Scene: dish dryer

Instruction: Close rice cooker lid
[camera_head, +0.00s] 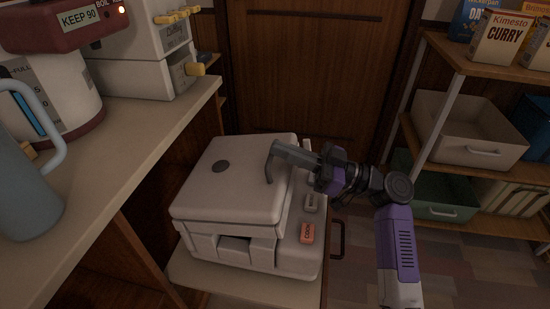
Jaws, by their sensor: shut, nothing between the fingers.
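The white rice cooker (253,253) stands on a low shelf in the middle of the head view. Its boxy lid (222,190), with a round dark vent on top, lies down over the body and looks level. I cannot tell whether it is latched. An orange COOK button (307,233) and other controls are on its right side panel. My gripper (269,177) reaches in from the right, over the right part of the lid. It is shut and empty, with its tip at or just above the lid's top. I cannot tell whether it touches.
A counter (140,135) at left carries a kettle-like appliance (50,95), a blue-grey mug (22,185) and a white machine with yellow knobs (145,60). A shelf rack (455,100) with boxes and bins stands at right. A wooden door (305,60) is behind.

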